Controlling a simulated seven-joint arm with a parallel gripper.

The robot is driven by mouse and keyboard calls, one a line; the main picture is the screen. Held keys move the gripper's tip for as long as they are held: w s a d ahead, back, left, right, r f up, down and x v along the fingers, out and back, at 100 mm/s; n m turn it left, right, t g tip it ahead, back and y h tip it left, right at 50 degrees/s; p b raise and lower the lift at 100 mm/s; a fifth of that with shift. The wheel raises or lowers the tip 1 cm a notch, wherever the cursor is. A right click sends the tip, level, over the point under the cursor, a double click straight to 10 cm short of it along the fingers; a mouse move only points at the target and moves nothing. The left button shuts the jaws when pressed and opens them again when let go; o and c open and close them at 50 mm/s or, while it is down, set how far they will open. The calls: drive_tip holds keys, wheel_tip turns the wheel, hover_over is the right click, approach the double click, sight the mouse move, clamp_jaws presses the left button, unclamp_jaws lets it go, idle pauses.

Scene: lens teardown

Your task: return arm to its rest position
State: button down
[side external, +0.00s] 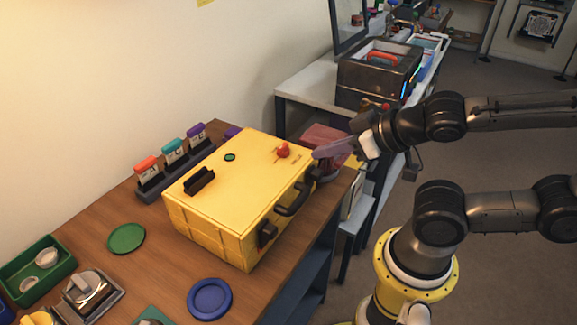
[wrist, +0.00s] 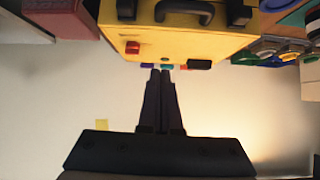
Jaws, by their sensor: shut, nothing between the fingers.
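My gripper (side external: 318,154) is at the right end of the yellow case, with its fingers together and nothing held. In the wrist view my gripper (wrist: 163,72) shows its two dark fingers side by side, pointing toward the case. The yellow case (side external: 225,200) stands closed on the wooden table, with a dark handle and latches on its front side and a red knob on top. The case also shows upside down at the top of the wrist view (wrist: 175,45). In the side view I cannot tell whether the fingertips touch the case.
The wooden table (side external: 160,268) also carries a rack of coloured labelled holders (side external: 172,165), a green disc (side external: 126,238), a blue disc (side external: 210,298) and a green tray (side external: 40,270). A dark box (side external: 375,75) stands on a white bench behind. The floor at right is open.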

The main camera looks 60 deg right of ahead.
drive_tip(key=s+r+g, duration=0.2)
drive_tip(key=s+g, duration=0.3)
drive_tip(key=s, duration=0.1)
drive_tip(key=shift+d+n, duration=0.3)
drive_tip(key=shift+r, duration=0.1)
idle(1.5)
